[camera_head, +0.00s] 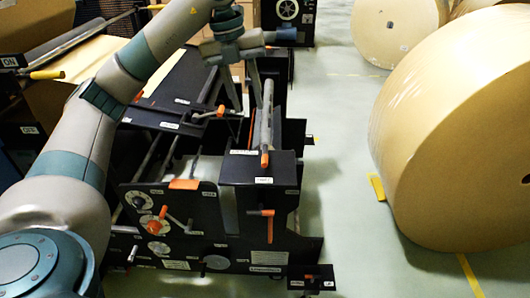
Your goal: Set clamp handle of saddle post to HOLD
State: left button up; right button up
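My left gripper (249,106) hangs over the black machine with its two fingers pointing down and spread apart. No object shows between them. A grey bar with an orange end (265,159) lies on top of a black post block just in front of the fingers. An orange-tipped lever (220,112) is left of the fingers, on the machine's top. Another orange lever (262,212) sticks out from the front of the block. The labels are too small to read, so I cannot tell which one is the saddle post's clamp handle or its setting. My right gripper is out of view.
Large kraft rolls (465,130) stand on the right, with a yellow wedge (377,187) by the nearest one. The machine's front panel (190,220) carries dials and an orange knob. A strip of floor (345,190) between machine and rolls is clear.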

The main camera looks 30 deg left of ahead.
pick_arm(q)
send_near(264, 161)
jog(key=f, duration=0.2)
jog(key=f+p, duration=0.1)
jog(key=f, duration=0.1)
jog(key=d+f, duration=0.1)
jog(key=f, duration=0.2)
jog(key=shift+w, duration=0.4)
jog(key=shift+d+f, duration=0.1)
jog(key=shift+f, duration=0.35)
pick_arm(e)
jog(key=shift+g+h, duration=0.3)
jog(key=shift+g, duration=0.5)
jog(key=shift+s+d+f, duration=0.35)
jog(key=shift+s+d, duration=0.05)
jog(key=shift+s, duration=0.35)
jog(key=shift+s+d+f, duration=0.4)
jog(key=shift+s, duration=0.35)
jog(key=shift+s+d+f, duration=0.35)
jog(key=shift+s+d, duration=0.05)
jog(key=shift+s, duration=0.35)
pick_arm(q)
grip_shut()
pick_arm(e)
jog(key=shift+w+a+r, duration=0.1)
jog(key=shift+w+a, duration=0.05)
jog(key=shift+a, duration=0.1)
